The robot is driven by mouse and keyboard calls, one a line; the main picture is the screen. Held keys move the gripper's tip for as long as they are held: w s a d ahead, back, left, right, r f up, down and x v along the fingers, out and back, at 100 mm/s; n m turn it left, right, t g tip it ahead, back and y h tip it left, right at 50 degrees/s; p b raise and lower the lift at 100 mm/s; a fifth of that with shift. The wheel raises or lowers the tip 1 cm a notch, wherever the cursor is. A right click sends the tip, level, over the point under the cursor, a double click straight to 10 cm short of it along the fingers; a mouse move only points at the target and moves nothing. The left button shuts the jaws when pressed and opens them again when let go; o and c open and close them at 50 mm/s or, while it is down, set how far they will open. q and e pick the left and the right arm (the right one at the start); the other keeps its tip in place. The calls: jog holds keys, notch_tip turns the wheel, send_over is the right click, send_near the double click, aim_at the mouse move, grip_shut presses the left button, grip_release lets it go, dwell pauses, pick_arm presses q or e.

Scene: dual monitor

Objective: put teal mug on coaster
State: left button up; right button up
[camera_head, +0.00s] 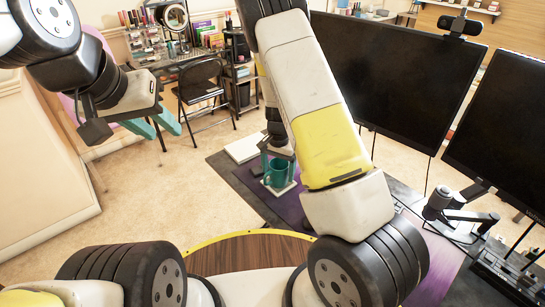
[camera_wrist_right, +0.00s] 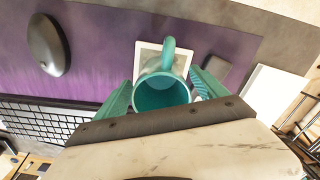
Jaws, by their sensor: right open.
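The teal mug (camera_head: 277,174) stands upright over the white square coaster (camera_head: 286,188) on the purple desk mat and appears to rest on it. In the right wrist view the mug (camera_wrist_right: 160,95) opens toward the camera, its handle pointing to the far side, and covers part of the coaster (camera_wrist_right: 144,60). My right gripper (camera_head: 279,166) is open, with its teal fingers on either side of the mug; the wrist view shows narrow gaps beside it. My left gripper (camera_head: 170,138) is open and empty, held at the left away from the desk.
A purple mat (camera_head: 245,178) covers the desk. A white box-like item (camera_head: 243,148) lies behind the coaster. Two monitors (camera_head: 400,85) stand at right. The wrist view shows a dark mouse (camera_wrist_right: 47,44) and a keyboard (camera_wrist_right: 40,120) at left. A folding chair (camera_head: 203,88) stands beyond.

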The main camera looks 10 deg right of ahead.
jog(key=s+r+n+t+y, duration=0.1)
jog(key=s+r, duration=0.3)
jog(key=r, duration=0.6)
jog(key=s+r+n+t+y, duration=0.1)
jog(key=s+r, duration=0.2)
jog(key=r, duration=0.6)
jog(key=s+r+n+t+y, duration=0.1)
jog(key=s+r, duration=0.3)
jog(key=r, duration=0.6)
jog(key=s+d+r+n+t, duration=0.1)
jog(key=s+r+n, duration=0.1)
jog(key=s, duration=0.4)
jog(key=s+d+r+n+t, duration=0.2)
jog(key=s+r, duration=0.3)
jog(key=s, duration=0.2)
jog(key=shift+s+r+h, duration=0.2)
jog(key=shift+s+h, duration=0.05)
jog(key=shift+h, duration=0.15)
